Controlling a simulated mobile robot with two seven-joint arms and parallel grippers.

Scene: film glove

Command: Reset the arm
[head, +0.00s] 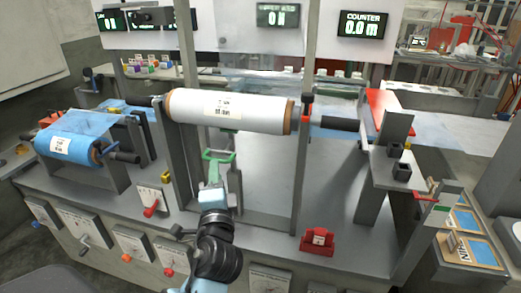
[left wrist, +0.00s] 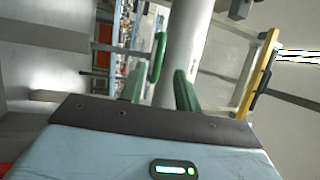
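My left gripper (head: 219,155) has green fingers and reaches up from the bottom centre of the head view. Its fingers are spread apart with nothing seen between them. It is just below and in front of the white film roll (head: 235,112), which lies horizontally across the machine frame with a label on it. In the left wrist view the green fingers (left wrist: 170,68) stand apart, and a pale cylinder, apparently the roll (left wrist: 190,45), shows beyond them. Whether they touch it cannot be told. My right gripper is in neither view.
A blue film roll (head: 66,147) sits on the left of the machine. Grey uprights (head: 303,170) flank the arm. A red holder (head: 317,241) stands on the front ledge. Control plates with knobs line the front. A counter display (head: 364,23) reads 0.0 m.

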